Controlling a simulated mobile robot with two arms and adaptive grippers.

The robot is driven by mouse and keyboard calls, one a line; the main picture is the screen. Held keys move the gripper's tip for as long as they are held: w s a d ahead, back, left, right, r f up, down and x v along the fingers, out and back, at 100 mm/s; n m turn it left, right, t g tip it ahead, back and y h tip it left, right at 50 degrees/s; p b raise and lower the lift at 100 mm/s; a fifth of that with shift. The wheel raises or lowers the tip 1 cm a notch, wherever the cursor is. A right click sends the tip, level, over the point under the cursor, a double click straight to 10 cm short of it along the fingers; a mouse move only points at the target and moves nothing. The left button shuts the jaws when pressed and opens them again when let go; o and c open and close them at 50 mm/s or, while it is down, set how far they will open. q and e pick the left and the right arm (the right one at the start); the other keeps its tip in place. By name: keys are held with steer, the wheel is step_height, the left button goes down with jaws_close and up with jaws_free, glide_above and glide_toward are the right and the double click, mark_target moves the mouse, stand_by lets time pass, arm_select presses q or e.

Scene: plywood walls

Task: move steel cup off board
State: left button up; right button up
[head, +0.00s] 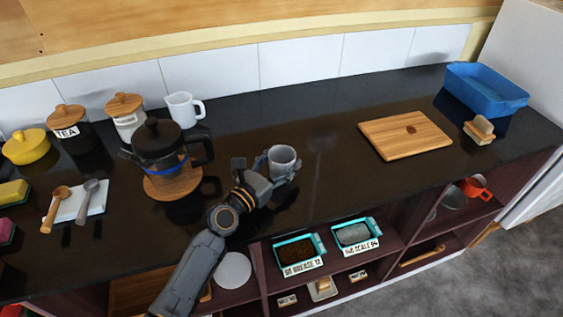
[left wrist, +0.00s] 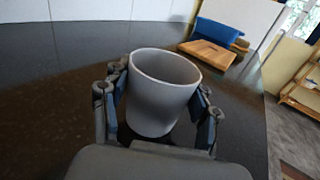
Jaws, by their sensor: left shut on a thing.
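The steel cup (head: 282,159) is a plain grey cup, upright, in the grasp of my left gripper (head: 267,166) above or on the dark counter in the head view. I cannot tell whether its base touches the counter. In the left wrist view the cup (left wrist: 161,92) stands between the two fingers of my left gripper (left wrist: 160,100), which press on its sides. The cup looks empty. My right gripper is not in view.
A glass pot (head: 158,148) on a round wooden trivet stands left of my gripper. A white mug (head: 184,108) and lidded jars are behind it. A blue basin (head: 487,90) and a brush (head: 479,130) are at the far right. The counter between cup and board is clear.

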arm_select(q)
steer(key=o, duration=1.2)
steer(key=shift+f, duration=0.15)
steer(key=shift+c, duration=0.2)
steer(key=shift+r, duration=0.2)
steer(key=shift+s+a+f, duration=0.1)
steer(key=shift+s+a, duration=0.1)
steer(key=shift+s, duration=0.05)
steer(key=v, duration=1.1)
steer(key=shift+s+a, duration=0.1)
steer(key=shift+s, duration=0.05)
